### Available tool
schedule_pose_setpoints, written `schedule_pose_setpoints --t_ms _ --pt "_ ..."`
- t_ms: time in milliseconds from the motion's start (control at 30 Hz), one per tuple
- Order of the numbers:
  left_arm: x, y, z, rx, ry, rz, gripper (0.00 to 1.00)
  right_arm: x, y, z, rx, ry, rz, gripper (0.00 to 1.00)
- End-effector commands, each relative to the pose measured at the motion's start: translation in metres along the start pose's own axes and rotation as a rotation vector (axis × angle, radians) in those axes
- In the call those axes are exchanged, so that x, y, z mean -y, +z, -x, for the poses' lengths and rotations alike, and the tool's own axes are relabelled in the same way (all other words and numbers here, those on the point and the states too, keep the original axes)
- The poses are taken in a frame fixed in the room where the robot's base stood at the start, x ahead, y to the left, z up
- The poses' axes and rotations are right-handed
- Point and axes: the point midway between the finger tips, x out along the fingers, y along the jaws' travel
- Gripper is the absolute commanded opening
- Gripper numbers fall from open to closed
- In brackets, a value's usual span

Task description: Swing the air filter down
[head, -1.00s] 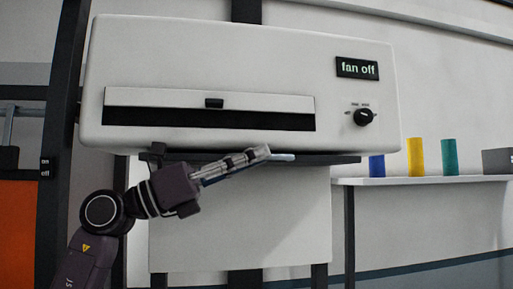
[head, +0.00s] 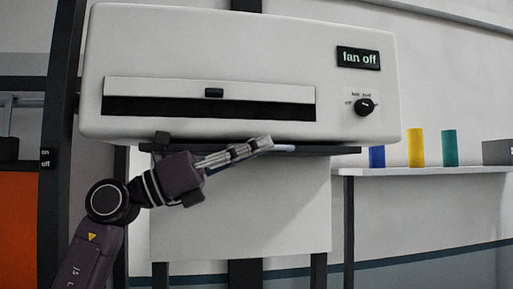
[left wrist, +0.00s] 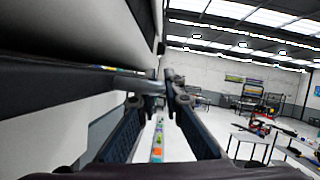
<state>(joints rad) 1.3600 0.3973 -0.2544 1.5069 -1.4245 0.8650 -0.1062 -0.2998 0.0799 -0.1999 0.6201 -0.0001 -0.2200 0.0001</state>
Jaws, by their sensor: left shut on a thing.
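The white housing (head: 200,60) is on the wall, with a long slot and a black "fan off" display. A dark flat panel (head: 335,151) sits level just under it. I cannot tell whether this panel is the air filter. A pale bar-like handle (head: 285,148) shows at the panel's front edge. My left gripper (head: 268,143) is shut on this handle, reaching in from the lower left. In the left wrist view the grey handle (left wrist: 138,84) runs in between the fingers (left wrist: 160,98). My right gripper is out of view.
A black knob (head: 364,107) is on the housing's right side. Blue, yellow and green cylinders (head: 416,148) stand on a white shelf (head: 440,172) at the right. A white board (head: 280,205) hangs below the panel. A dark post (head: 60,110) stands at the left.

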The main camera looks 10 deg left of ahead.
Motion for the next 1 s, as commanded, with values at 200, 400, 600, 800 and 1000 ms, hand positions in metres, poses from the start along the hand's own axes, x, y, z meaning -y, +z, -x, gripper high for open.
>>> schedule_pose_setpoints --t_ms 200,400,600,800,1000 --pt "-0.005 -0.016 0.007 0.0 -0.022 -0.054 0.0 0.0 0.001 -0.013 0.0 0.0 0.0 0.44" --pt "-0.013 -0.042 0.017 0.001 -0.07 -0.168 0.0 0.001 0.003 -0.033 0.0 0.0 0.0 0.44" --pt "-0.026 -0.068 0.028 0.001 -0.092 -0.224 0.0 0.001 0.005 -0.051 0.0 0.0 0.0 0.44" --pt "-0.041 -0.088 0.036 0.001 -0.092 -0.222 0.0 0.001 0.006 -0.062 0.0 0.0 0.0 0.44" --pt "-0.053 -0.099 0.041 0.002 -0.092 -0.223 0.0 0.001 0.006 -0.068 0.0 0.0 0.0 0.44"
